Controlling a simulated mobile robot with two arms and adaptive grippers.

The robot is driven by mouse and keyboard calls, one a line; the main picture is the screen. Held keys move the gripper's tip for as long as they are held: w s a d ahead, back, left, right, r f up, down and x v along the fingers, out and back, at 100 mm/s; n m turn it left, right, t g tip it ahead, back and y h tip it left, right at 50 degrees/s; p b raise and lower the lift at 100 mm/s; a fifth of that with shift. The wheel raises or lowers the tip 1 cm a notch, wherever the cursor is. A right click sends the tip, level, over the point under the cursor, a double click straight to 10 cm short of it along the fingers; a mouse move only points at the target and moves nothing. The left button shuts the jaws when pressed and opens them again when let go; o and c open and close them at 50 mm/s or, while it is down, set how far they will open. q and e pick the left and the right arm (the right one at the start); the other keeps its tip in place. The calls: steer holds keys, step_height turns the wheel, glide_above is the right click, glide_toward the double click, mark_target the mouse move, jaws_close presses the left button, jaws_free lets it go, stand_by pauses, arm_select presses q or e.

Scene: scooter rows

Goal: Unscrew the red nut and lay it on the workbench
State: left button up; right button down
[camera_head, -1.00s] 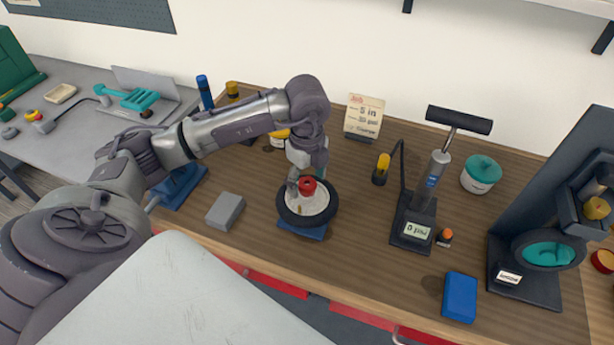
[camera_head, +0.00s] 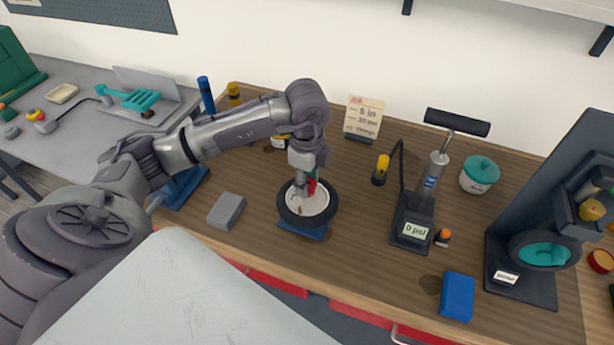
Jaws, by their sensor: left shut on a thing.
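The red nut (camera_head: 311,186) is at the middle of a small wheel (camera_head: 307,221) with a black tyre and a pale hub. My left gripper (camera_head: 303,188) reaches down from above and is shut on the red nut, hiding much of it. I cannot tell whether the nut still touches the wheel. The wheel lies on a blue stand (camera_head: 303,232) on the brown wooden workbench (camera_head: 350,265). My right gripper is not in view.
A grey block (camera_head: 226,210) lies left of the wheel. A pump with a gauge (camera_head: 416,232), a teal-lidded jar (camera_head: 479,175), a blue block (camera_head: 458,297) and a dark machine (camera_head: 525,270) stand to the right. A card (camera_head: 363,117) stands behind. Bench in front of the wheel is clear.

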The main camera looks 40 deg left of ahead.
arm_select(q)
steer(key=n+p, duration=0.2)
steer(key=n, duration=0.4)
steer(key=shift+r+n, duration=0.15)
steer(key=shift+n, duration=0.25)
steer(key=shift+n+p, duration=0.7)
steer(key=shift+p, duration=1.2)
steer(key=shift+w+r+n+p, duration=0.15)
steer(key=shift+n+p, duration=0.25)
steer(key=shift+p, duration=1.25)
steer(key=shift+f+n, duration=0.2)
steer(key=shift+n, duration=0.1)
steer(key=o, duration=0.9)
steer(key=shift+c, duration=0.2)
steer(key=o, duration=0.3)
steer(key=shift+f, duration=0.1)
